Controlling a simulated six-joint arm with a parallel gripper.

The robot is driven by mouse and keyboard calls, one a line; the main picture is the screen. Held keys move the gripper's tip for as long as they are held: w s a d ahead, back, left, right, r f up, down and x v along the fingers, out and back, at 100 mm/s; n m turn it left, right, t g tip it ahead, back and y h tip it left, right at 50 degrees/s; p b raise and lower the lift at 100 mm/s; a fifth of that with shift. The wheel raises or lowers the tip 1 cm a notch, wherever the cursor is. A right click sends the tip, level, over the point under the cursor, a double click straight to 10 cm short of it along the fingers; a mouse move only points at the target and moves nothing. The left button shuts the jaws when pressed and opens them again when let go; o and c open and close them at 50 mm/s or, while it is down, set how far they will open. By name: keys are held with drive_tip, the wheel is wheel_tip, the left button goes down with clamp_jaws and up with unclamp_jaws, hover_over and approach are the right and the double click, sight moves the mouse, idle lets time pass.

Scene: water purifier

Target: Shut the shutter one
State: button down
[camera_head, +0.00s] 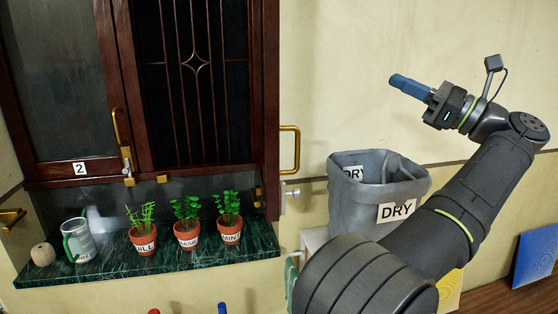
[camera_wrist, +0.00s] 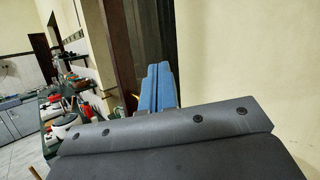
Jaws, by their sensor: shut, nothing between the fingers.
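The window at the left has a dark wooden shutter marked 2 (camera_head: 80,169), lying in the frame. Beside it, a dark opening with a metal grille (camera_head: 196,62) is uncovered. A narrow wooden panel (camera_head: 270,100) stands nearly edge-on at the opening's right side, with a brass handle (camera_head: 290,150) projecting right. It looks like shutter one standing open; no number shows on it. My gripper (camera_head: 408,87) is right of this handle and higher in the picture, apart from it. Its blue fingers are together and empty; they also show in the wrist view (camera_wrist: 155,88).
A green marble sill (camera_head: 130,270) holds several potted herbs (camera_head: 187,222), a glass mug (camera_head: 78,240) and a round beige object (camera_head: 42,254). A grey bin marked DRY (camera_head: 365,195) stands below my gripper. Wall space between handle and gripper is clear.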

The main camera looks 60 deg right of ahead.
drive_tip(key=w+a+f+n+g, duration=0.2)
drive_tip(key=a+f+n, duration=0.2)
drive_tip(key=f+n, duration=0.4)
drive_tip(key=w+a+f+n+g, duration=0.2)
drive_tip(key=a+f+n, duration=0.2)
drive_tip(key=f+n, duration=0.4)
drive_tip(key=w+a, duration=0.2)
drive_tip(key=w, duration=1.1)
drive_tip(key=shift+w+r, duration=0.2)
